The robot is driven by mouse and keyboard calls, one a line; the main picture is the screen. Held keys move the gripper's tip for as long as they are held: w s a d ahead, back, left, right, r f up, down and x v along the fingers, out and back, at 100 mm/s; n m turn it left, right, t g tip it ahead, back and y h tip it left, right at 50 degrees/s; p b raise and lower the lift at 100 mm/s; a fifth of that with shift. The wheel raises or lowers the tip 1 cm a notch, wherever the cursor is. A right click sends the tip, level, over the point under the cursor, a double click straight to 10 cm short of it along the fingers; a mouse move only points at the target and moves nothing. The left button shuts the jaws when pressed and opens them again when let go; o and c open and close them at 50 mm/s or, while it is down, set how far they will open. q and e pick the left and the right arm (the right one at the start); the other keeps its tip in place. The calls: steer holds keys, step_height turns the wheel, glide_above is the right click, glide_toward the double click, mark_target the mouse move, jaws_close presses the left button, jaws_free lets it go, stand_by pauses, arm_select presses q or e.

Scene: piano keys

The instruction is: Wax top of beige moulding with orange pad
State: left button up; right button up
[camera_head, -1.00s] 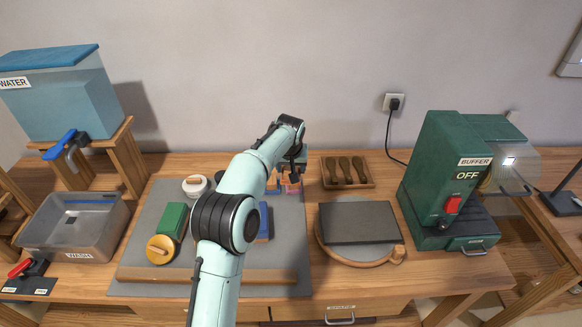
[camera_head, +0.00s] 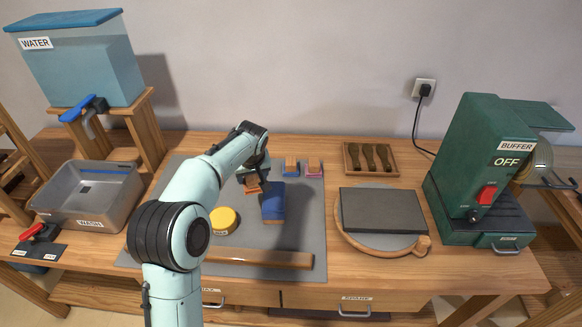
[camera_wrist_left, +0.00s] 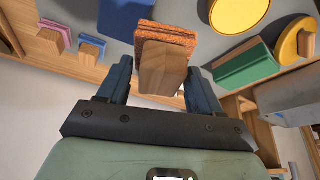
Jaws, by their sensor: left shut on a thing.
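My left gripper (camera_head: 256,184) is shut on the orange pad (camera_head: 252,187), over the back middle of the grey mat. In the left wrist view the pad (camera_wrist_left: 168,38) has a rough orange layer and a wooden grip block between the two fingers (camera_wrist_left: 158,90). The moulding (camera_head: 262,258), a long beige-brown strip, lies along the front of the mat, apart from the pad. My arm hides its left part. My right gripper is not in view.
A blue block (camera_head: 272,203) and a yellow tin (camera_head: 223,220) stand between pad and moulding. Blue (camera_head: 291,167) and pink (camera_head: 314,168) pads sit behind. A grey slab (camera_head: 383,211) and green buffer (camera_head: 485,175) are right; a water basin (camera_head: 88,200) is left.

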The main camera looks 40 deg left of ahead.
arm_select(q)
steer(key=s+a+f+n+g+b, duration=0.15)
steer(key=s+a+n+b, duration=0.35)
steer(key=s, duration=0.5)
steer(key=shift+m+y, duration=0.3)
steer(key=shift+m, duration=0.2)
steer(key=f+b, duration=0.1)
steer(key=f, duration=0.1)
steer(key=f+b, duration=0.1)
steer(key=f, duration=0.1)
steer(key=f+b, duration=0.2)
steer(key=shift+a, duration=0.35)
steer(key=shift+f, duration=0.3)
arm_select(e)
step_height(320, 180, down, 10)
arm_select(q)
steer(key=shift+f+b, duration=0.6)
steer(key=shift+b, duration=0.05)
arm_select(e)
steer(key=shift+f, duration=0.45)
arm_select(q)
steer(key=shift+r, duration=0.15)
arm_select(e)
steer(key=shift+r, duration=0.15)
